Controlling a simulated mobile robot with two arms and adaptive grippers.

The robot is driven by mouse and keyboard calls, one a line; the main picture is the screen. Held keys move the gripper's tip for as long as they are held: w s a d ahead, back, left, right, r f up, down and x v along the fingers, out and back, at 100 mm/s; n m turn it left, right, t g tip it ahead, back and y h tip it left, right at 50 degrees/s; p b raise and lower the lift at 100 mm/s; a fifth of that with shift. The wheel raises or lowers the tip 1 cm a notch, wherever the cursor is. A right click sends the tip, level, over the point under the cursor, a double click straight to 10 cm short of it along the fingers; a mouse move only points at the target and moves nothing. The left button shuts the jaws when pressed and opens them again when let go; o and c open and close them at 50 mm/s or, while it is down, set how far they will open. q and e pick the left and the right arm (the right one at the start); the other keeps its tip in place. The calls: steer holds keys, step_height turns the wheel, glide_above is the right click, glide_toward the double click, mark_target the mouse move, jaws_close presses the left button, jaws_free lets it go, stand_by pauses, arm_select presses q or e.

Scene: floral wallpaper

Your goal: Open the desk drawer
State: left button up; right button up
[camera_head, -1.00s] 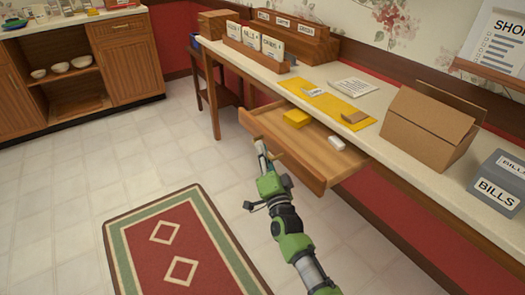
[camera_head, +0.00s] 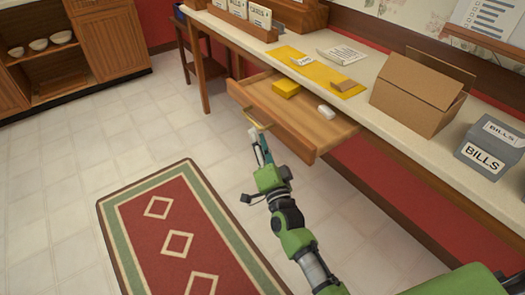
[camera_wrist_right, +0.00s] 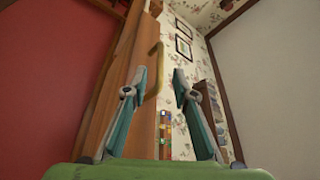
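The wooden desk drawer (camera_head: 290,108) stands pulled out from under the desk's white top. A yellow block (camera_head: 286,89) and a small white item (camera_head: 326,112) lie inside it. Its brass handle (camera_head: 252,117) is on the drawer front; it also shows in the right wrist view (camera_wrist_right: 154,70). My right gripper (camera_head: 258,138) is just in front of and below the handle in the head view. In the wrist view my right gripper (camera_wrist_right: 160,78) has its fingers apart. The handle shows between them, near the left finger; contact cannot be told. My left gripper is not in view.
The desk top (camera_head: 385,117) holds an open cardboard box (camera_head: 415,98), a grey bills box (camera_head: 485,150), a yellow folder (camera_head: 310,68) and file holders. A red rug (camera_head: 180,240) lies on the open tiled floor.

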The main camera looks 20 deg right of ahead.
steer(key=v, duration=0.5)
steer(key=shift+a+f, duration=0.1)
stand_by(0.3)
